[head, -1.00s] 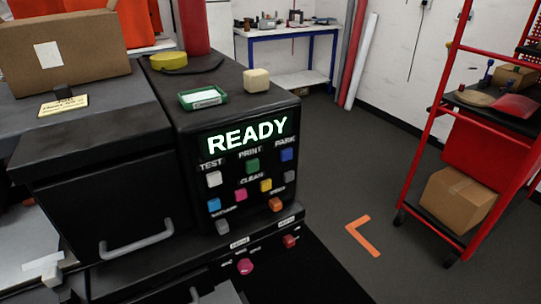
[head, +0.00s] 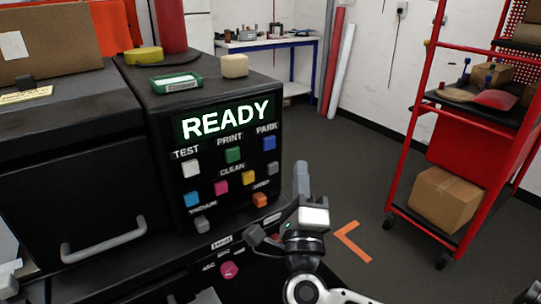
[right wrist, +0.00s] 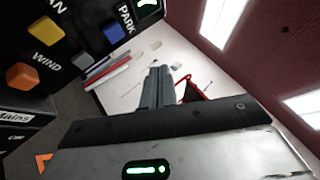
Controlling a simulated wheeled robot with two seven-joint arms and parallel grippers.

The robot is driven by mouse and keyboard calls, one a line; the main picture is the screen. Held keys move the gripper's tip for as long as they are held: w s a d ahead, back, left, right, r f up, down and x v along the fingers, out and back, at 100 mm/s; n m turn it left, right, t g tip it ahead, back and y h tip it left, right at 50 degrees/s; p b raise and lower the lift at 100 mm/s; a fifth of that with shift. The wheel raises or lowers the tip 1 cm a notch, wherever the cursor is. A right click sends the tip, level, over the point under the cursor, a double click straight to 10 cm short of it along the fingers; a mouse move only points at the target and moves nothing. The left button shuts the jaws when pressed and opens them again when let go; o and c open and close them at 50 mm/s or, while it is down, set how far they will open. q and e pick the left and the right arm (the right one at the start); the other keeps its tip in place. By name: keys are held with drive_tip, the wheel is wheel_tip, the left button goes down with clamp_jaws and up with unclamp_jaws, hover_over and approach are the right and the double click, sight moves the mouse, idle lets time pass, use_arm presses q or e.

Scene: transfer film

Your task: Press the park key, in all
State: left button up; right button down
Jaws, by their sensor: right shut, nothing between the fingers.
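The park key is a blue square button (head: 269,143) under the white PARK label, at the upper right of the black control panel (head: 180,228). The screen (head: 225,118) above the keys reads READY. The park key also shows in the right wrist view (right wrist: 114,33), at the upper left. My right gripper (head: 301,168) is in front of the panel's right side, below and to the right of the park key and apart from it. Its fingers (right wrist: 158,72) are shut and empty, pointing up in the head view. My left gripper is not in view.
Other keys sit close by: green print (head: 233,155), grey (head: 272,168), yellow (head: 249,178) and orange (head: 260,199). A sponge-like block (head: 234,66) and a green tray (head: 177,83) lie on top of the machine. A red rack (head: 410,150) stands at the right.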

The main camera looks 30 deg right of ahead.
sight(269, 143)
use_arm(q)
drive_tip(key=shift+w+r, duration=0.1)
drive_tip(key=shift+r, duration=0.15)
use_arm(e)
drive_tip(key=shift+d+f+m+g+h, duration=0.25)
drive_tip(key=shift+d+m+g+h, duration=0.45)
drive_tip(key=shift+m+g, duration=0.15)
drive_tip(key=shift+w, duration=0.1)
use_arm(q)
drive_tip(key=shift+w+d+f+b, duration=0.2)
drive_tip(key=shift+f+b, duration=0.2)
drive_tip(key=shift+b, duration=0.65)
use_arm(e)
drive_tip(key=w, duration=0.8)
drive_tip(key=shift+w+a, duration=0.35)
drive_tip(key=shift+a, duration=0.05)
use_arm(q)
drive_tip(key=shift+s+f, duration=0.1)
